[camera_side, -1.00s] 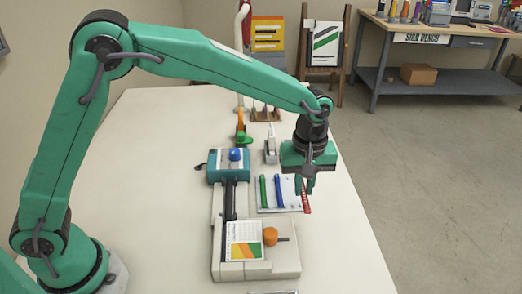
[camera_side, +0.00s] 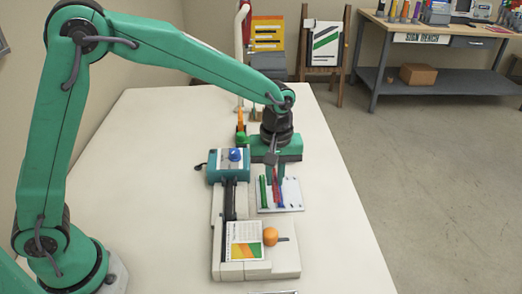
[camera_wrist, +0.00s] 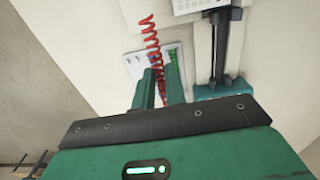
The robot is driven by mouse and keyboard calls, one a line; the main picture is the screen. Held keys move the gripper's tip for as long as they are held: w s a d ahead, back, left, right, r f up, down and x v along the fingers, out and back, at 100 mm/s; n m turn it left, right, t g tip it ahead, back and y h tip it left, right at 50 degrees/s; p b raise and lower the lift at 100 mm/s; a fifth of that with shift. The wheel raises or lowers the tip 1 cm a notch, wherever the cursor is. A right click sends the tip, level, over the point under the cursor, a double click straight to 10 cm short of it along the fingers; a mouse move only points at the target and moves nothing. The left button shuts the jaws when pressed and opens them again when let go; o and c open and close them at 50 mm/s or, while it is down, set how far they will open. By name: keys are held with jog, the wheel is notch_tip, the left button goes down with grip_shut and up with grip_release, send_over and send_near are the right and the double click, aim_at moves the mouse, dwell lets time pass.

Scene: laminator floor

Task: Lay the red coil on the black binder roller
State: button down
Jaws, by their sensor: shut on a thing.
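My gripper (camera_side: 274,180) is shut on the red coil (camera_side: 275,189), which hangs between its fingers over the white tray (camera_side: 293,196). In the wrist view the red coil (camera_wrist: 151,40) runs out lengthwise past the fingers (camera_wrist: 161,88). Its height above the tray is hard to judge. The black roller (camera_side: 229,200), a long dark bar, lies left of the tray, between the teal unit and the beige base. In the wrist view it stands to the right of my gripper (camera_wrist: 222,50). Nothing lies on the part of it that shows.
A green coil (camera_side: 263,192) lies on the tray; a blue coil beside it is mostly hidden. The teal unit (camera_side: 229,167) with a blue knob is close to my gripper. The beige base (camera_side: 285,260) has an orange knob (camera_side: 270,237). Bare table is at left.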

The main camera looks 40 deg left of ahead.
send_over(229, 199)
jog(key=shift+f, duration=0.75)
jog(key=shift+f, duration=0.25)
jog(key=shift+f, duration=3.05)
jog(key=c, duration=1.4)
grip_release()
jog(key=shift+o, duration=0.2)
jog(key=shift+r, duration=0.1)
